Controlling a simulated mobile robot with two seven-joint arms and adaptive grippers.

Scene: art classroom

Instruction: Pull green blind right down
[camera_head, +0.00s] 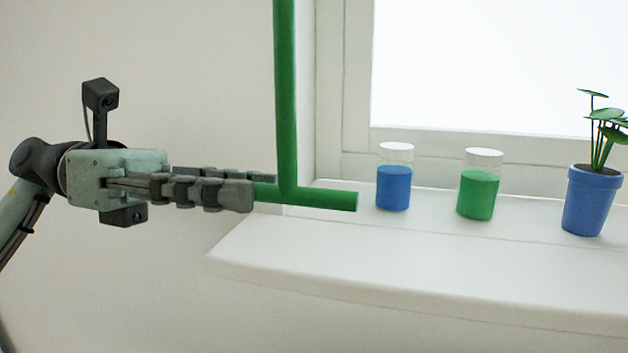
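A green vertical rod (286,90) comes down from the top edge in front of the wall and window frame. It ends in a green horizontal bar (325,199). The blind itself is not visible above. My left gripper (265,187) comes in from the left at the bar's height. Its near finger passes in front of the bar's left end and its far finger lies behind it. The fingers look spread and parallel, with the bar's left end between them. The near finger hides that end, so contact is unclear. My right gripper is not in view.
A white window sill (400,265) juts out below and right of the bar. On it stand a jar of blue liquid (393,188), a jar of green liquid (478,194) and a potted plant in a blue pot (592,203). The blue jar is closest to the bar's right end.

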